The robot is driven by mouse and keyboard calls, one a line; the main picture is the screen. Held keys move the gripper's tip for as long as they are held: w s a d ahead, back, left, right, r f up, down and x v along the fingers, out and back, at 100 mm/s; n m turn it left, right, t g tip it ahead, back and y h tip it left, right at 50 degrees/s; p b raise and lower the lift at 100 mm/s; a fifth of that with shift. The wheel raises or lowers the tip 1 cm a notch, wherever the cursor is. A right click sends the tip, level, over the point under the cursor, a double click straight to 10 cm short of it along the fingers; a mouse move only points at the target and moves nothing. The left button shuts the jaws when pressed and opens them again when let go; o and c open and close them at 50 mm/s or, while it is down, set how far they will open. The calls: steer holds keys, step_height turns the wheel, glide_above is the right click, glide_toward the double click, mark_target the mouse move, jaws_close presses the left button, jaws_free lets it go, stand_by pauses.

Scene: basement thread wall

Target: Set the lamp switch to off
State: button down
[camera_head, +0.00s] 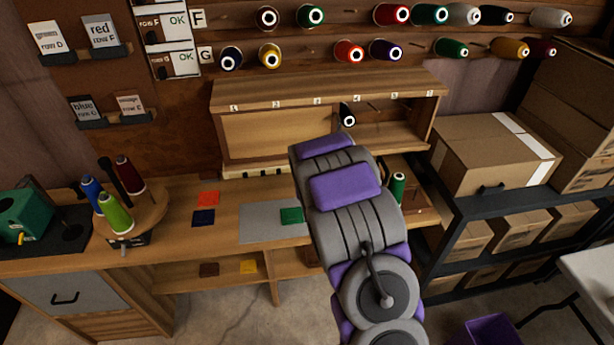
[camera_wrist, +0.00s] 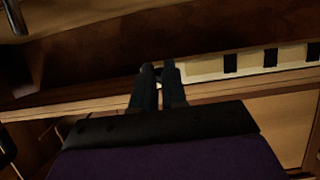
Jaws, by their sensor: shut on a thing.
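My gripper (camera_wrist: 160,72) shows in the wrist view with its two dark fingers close together. A small dark piece sits between the fingertips; it may be the lamp switch, but it is too dark and small to tell its setting. The fingertips are at the left end of a pale strip with black marks (camera_wrist: 250,62), under a dark wooden edge. In the head view my purple and grey arm hides the gripper and the spot it reaches. Part of the pale strip (camera_head: 255,173) shows there, below the numbered wooden cabinet (camera_head: 222,120). I cannot make out a lamp.
The workbench (camera_head: 180,243) holds a spool stand (camera_head: 150,212) with coloured cones, colour swatches and a green spool (camera_head: 398,188) close right of my arm. Thread spools line the wall above. A shelf (camera_head: 470,208) with cardboard boxes (camera_head: 495,155) stands at right.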

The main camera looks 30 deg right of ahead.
steer(key=shift+s+f+t, duration=0.1)
steer(key=shift+f+t, duration=0.3)
steer(key=shift+t, duration=0.2)
steer(key=c, duration=1.2)
jaws_free()
steer(key=shift+r, duration=0.1)
steer(key=shift+o, duration=0.2)
steer(key=p+v, duration=1.7)
steer(key=p, duration=0.7)
steer(key=shift+a+p, duration=0.3)
steer(key=shift+p, duration=0.1)
